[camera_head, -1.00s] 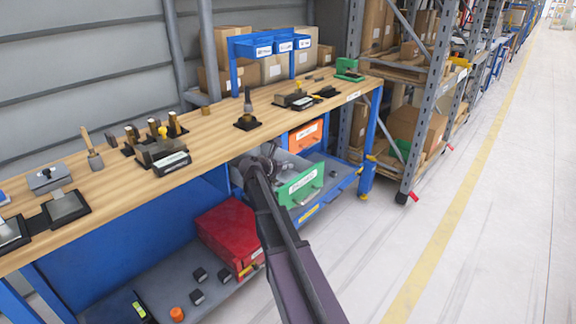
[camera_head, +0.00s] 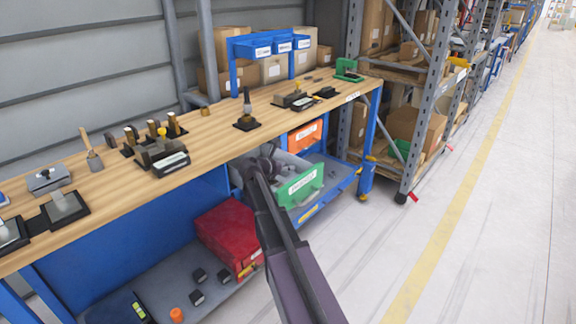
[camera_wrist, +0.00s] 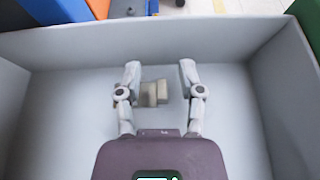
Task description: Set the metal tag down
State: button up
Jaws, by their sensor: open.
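A small grey-beige piece (camera_wrist: 153,93), apparently the metal tag, shows in the wrist view on the bottom of a grey drawer (camera_wrist: 65,110). It sits between the fingers of my gripper (camera_wrist: 160,72), with a gap visible to the right finger; whether it touches the left finger is hard to tell. My gripper is open and reaches down into the drawer. In the head view the drawer is pulled out under the workbench and has a green labelled front (camera_head: 303,186). My gripper (camera_head: 258,166) is over its left part there; the piece is hidden in that view.
The wooden bench top (camera_head: 215,125) above holds tools and fixtures. An orange drawer front (camera_head: 305,136) is above the green one. A red box (camera_head: 228,232) stands on the lower shelf to the left. A shelving rack (camera_head: 415,110) stands behind; the floor at right is clear.

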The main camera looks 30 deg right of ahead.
jog(key=shift+r, duration=0.4)
jog(key=shift+s+a+r+p, duration=0.1)
jog(key=shift+a+r+p, duration=0.15)
jog(key=shift+p, duration=0.25)
jog(key=p+v, duration=0.4)
jog(key=v, duration=0.7)
jog(key=shift+a+f, duration=0.1)
jog(key=shift+a, duration=0.1)
jog(key=shift+s, duration=0.15)
